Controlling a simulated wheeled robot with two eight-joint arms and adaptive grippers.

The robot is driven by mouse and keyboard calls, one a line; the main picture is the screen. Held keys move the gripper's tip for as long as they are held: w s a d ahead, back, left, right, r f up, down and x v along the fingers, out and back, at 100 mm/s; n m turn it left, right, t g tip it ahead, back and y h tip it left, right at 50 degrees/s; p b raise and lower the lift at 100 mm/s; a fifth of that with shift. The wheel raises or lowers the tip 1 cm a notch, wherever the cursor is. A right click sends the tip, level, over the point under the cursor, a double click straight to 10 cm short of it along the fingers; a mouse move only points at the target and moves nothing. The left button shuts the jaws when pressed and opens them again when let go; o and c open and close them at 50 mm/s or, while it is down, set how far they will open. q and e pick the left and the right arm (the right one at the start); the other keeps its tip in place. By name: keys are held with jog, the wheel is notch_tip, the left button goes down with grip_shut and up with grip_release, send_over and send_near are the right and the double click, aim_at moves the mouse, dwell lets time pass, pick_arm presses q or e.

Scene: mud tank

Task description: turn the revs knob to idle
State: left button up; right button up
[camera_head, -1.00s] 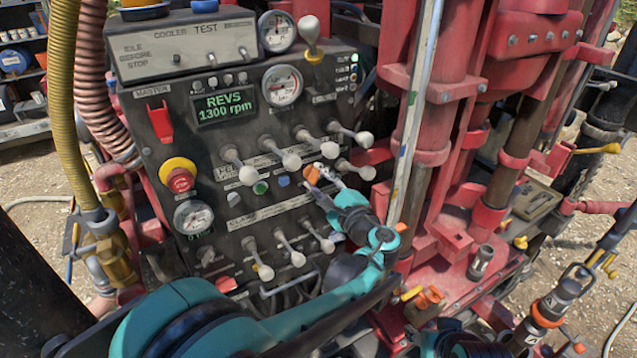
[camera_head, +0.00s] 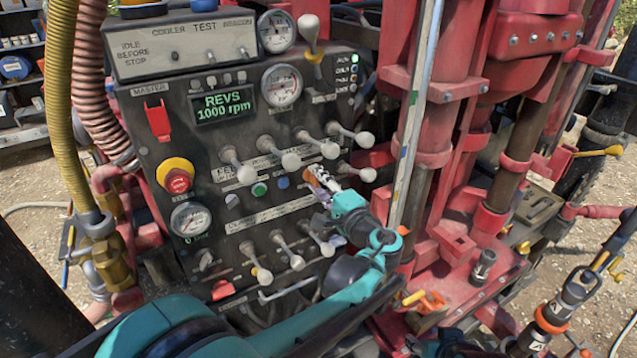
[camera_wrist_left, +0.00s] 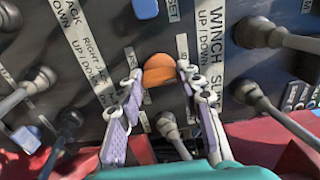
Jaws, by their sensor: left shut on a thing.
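The revs knob is an orange knob (camera_head: 312,178) on the dark control panel (camera_head: 140,125), partly covered by my fingers. It shows more clearly as a rounded orange cap in the left wrist view (camera_wrist_left: 160,70). My left gripper (camera_head: 326,183) is shut on this knob, with a finger on each side of it in the left wrist view (camera_wrist_left: 159,85). The green display (camera_head: 224,107) above reads REVS 1000 rpm. The knob's markings are hidden or too small to read.
Several pale-tipped levers (camera_head: 291,160) stand close around the knob. A red emergency button with yellow collar (camera_head: 177,178) and gauges sit to the left. A pale upright rail (camera_head: 408,150) and red mast (camera_head: 435,110) stand close to the right.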

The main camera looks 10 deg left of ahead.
pick_arm(q)
jog(key=shift+f, duration=0.1)
jog(key=o, duration=1.2)
jog(key=shift+c, duration=0.2)
jog(key=v, duration=1.2)
